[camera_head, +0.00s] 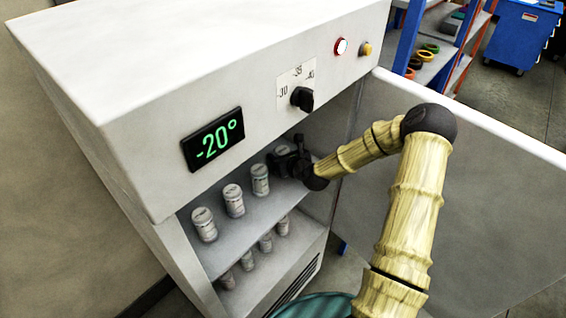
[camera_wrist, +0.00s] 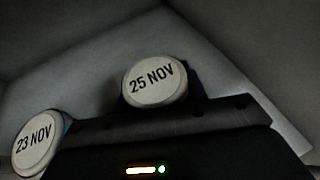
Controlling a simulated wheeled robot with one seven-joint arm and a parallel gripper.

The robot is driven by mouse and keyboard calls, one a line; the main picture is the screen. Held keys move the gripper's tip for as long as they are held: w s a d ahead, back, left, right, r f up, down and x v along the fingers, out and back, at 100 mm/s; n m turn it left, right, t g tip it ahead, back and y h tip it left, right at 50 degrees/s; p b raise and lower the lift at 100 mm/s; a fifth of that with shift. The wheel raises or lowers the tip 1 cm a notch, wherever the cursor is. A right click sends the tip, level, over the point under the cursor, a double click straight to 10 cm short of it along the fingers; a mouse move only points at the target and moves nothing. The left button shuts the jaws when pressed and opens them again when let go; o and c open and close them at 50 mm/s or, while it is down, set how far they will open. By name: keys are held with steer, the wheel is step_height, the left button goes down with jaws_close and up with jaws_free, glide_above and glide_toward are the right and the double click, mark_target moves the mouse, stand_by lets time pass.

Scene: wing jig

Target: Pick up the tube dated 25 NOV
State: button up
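The tube dated 25 NOV (camera_wrist: 155,83) shows as a round white cap with dark print in the wrist view. My gripper (camera_wrist: 185,95) is right at it, with a dark finger part beside and behind the cap. In the head view my gripper (camera_head: 290,163) reaches into the cabinet at the right end of the upper shelf's row. A white tube (camera_head: 282,150) there is partly hidden by it. The head view's labels are too small to read. Whether the fingers are closed on the tube is hidden.
A tube dated 23 NOV (camera_wrist: 36,143) stands close by at lower left. Several more white tubes (camera_head: 233,201) line the upper shelf (camera_head: 228,248), with others below. The cabinet (camera_head: 130,110) reads -20°. Its open door (camera_head: 480,190) is at right, beside my arm.

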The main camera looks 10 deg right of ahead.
steer(key=c, duration=0.3)
step_height(320, 180, up, 10)
steer(key=shift+b, duration=0.5)
steer(key=shift+w, duration=0.1)
stand_by(0.4)
